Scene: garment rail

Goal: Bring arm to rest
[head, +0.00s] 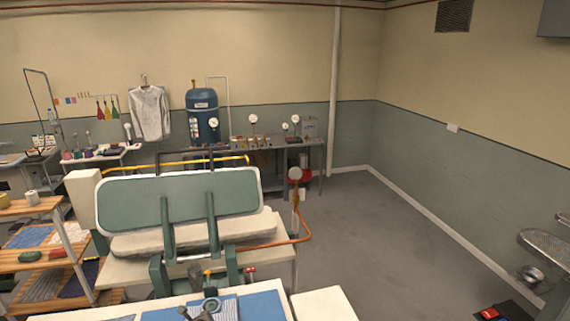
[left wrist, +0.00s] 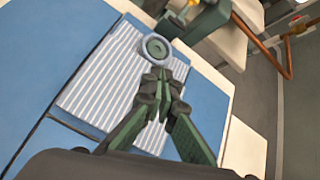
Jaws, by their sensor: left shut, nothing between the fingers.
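My left gripper (left wrist: 158,76) is shut and empty in the left wrist view, its fingers together just short of a round grey-blue disc (left wrist: 155,47) with a dark centre. The disc lies on a blue-and-white striped cloth (left wrist: 105,85). In the head view the gripper's dark fingers (head: 197,312) show at the bottom edge, beside the disc (head: 211,304) on the striped cloth (head: 226,308). I cannot tell whether the fingertips touch the disc. My right gripper is in neither view.
The cloth lies on a blue-and-white table (head: 265,304). Behind it stands a press with a raised green padded plate (head: 180,198). A wooden shelf (head: 50,207) with folded cloths is at left. A white shirt (head: 150,113) hangs at the back. Grey floor (head: 380,240) is open at right.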

